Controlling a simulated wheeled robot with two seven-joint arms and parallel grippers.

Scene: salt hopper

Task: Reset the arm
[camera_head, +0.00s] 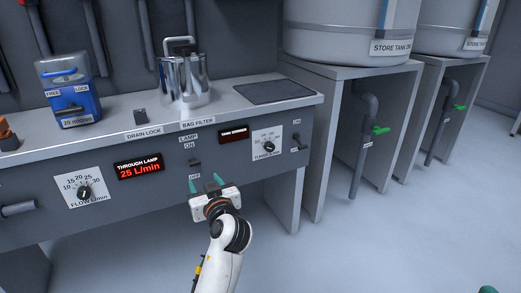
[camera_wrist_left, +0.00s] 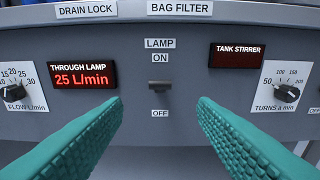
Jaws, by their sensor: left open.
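My left gripper (camera_head: 206,181) is in front of the console's front panel, open and empty. In the left wrist view its two teal fingers (camera_wrist_left: 159,100) stand wide apart, below and to either side of the lamp switch (camera_wrist_left: 159,87). The switch is a dark lever between the ON and OFF labels; which way it is set is hard to tell. It also shows in the head view (camera_head: 195,163), just beyond the fingers. No contact with it shows. A small teal piece (camera_head: 488,289) at the bottom right edge may be a fingertip of my right gripper; the rest is out of frame.
The through lamp display (camera_wrist_left: 84,77) reads 25 L/min. The flow knob (camera_head: 84,193) and stirrer knob (camera_head: 269,146) flank the switch. On the console top stand a blue 20 micron part (camera_head: 75,98) and a steel vessel (camera_head: 184,82). Open floor lies right of my arm.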

